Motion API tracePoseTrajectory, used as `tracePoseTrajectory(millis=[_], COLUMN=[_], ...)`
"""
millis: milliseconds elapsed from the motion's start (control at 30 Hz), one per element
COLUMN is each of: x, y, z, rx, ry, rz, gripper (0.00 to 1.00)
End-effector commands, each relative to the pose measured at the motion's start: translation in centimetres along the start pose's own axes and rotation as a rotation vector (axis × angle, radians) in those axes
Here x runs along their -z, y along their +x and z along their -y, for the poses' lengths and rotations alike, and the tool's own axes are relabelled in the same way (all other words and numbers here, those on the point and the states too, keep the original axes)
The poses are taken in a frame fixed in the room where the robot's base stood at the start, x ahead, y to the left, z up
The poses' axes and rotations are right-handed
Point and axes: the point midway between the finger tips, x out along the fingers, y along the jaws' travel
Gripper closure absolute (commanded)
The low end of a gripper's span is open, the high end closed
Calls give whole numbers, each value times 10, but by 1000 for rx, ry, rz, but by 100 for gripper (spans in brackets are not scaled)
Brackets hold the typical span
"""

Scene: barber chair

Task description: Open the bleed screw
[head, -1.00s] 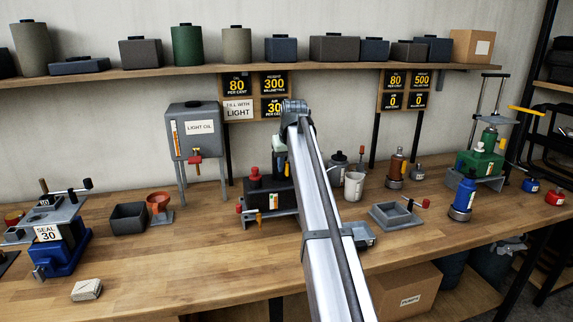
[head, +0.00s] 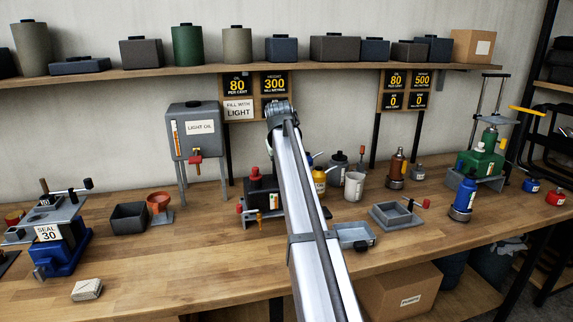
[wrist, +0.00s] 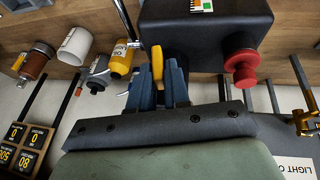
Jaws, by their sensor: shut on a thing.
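The black jack unit (head: 263,185) with a red cap (head: 255,172) stands mid-bench, partly hidden by my arm. In the wrist view, its dark body (wrist: 205,35) fills the upper right and its red cap (wrist: 240,68) sticks out below. My gripper (wrist: 163,72) has its blue fingers closed around a small yellow-orange piece (wrist: 157,60) beside the dark body. This piece looks like the bleed screw's handle, but the fingers cover much of it. In the head view, my arm hides the fingers and this piece.
A yellow bottle (head: 319,180) and a white mug (head: 354,186) stand right of my arm. The light oil tank (head: 193,128) stands behind left.

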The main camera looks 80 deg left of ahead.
Motion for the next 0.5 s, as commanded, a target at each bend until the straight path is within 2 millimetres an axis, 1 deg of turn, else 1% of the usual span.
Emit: tracePoseTrajectory(millis=[67,500], x=[-1,-2], y=[0,3], z=[4,11], rx=[-63,-448], ry=[-30,-188], rz=[0,0], gripper=[100,100])
